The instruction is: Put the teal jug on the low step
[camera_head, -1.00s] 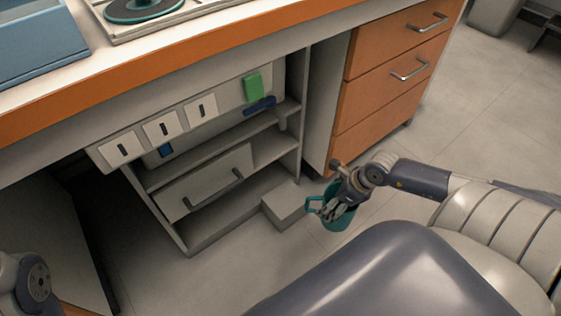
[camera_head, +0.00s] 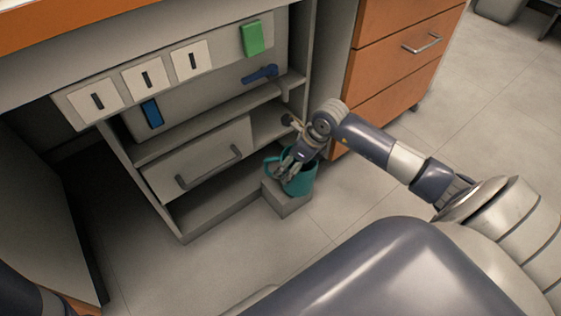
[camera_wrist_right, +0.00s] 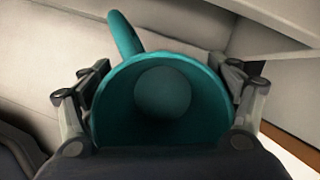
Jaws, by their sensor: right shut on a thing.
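The teal jug (camera_head: 301,181) is upright at the low step, with its handle toward the left in the head view. The low step (camera_head: 287,204) is a small grey block in front of the cabinet. My right gripper (camera_head: 284,170) is shut on the jug. In the right wrist view the jug (camera_wrist_right: 165,95) sits between the two fingers of the right gripper (camera_wrist_right: 160,112), and I look into its empty inside. The jug overlaps the step in the picture; I cannot tell whether its base touches the top. My left gripper is not in view.
The grey cabinet with a drawer (camera_head: 200,160) and shelves stands right behind the step. Orange drawers (camera_head: 385,105) stand to the right. Switch panels (camera_head: 145,80), a green block (camera_head: 252,39) and a blue lever (camera_head: 260,75) are above. The floor (camera_head: 385,200) to the right is clear.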

